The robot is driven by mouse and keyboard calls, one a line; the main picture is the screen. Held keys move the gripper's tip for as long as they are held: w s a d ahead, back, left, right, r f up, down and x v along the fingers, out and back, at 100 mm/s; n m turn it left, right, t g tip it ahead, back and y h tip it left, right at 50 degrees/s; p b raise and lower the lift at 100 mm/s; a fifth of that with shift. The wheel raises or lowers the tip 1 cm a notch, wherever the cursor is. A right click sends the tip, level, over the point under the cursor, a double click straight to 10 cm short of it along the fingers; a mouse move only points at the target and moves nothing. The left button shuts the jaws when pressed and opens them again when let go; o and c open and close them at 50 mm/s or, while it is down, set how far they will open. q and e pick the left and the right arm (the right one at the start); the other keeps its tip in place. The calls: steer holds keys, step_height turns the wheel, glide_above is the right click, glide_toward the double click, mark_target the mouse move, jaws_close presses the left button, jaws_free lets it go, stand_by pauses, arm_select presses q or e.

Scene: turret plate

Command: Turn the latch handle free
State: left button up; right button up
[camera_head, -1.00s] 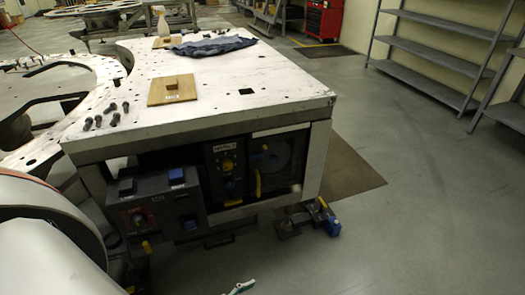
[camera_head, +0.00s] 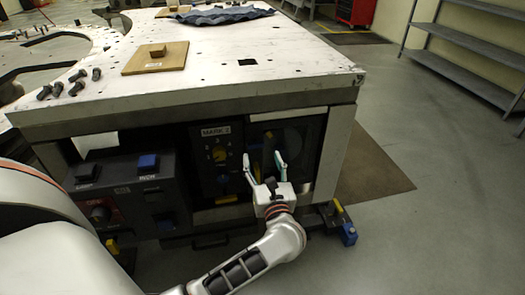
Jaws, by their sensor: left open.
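The latch handle (camera_head: 256,171) is a dark upright lever with yellow on it, on the round-faced panel (camera_head: 299,140) at the right of the table's front. My left gripper (camera_head: 263,156) is in front of this panel, its two pale green-tipped fingers open and pointing up. The handle shows between the fingers, partly hidden by the gripper. I cannot tell whether the fingers touch it. My right gripper is not in view.
The control box (camera_head: 120,172) with blue and black buttons stands left of the gripper, beside the MARK 2 panel (camera_head: 216,152). Bolts (camera_head: 77,75), a wooden block plate (camera_head: 157,57) and a dark cloth (camera_head: 225,14) lie on the white tabletop (camera_head: 230,85). A blue clamp (camera_head: 346,234) sits at the lower right.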

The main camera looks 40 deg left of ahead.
mark_target(257, 146)
arm_select(q)
steer(key=shift+n+g, duration=0.4)
steer(key=shift+n, duration=0.2)
steer(key=shift+f+b+x, duration=0.1)
steer(key=shift+f+x, duration=0.05)
steer(key=shift+x, duration=1.2)
steer(key=shift+f+b+x, duration=0.15)
steer(key=shift+f+x, duration=0.05)
steer(key=shift+x, duration=1.2)
steer(key=shift+f+b+x, duration=0.1)
steer(key=shift+f+x, duration=0.05)
steer(key=shift+x, duration=1.2)
steer(key=c, duration=1.1)
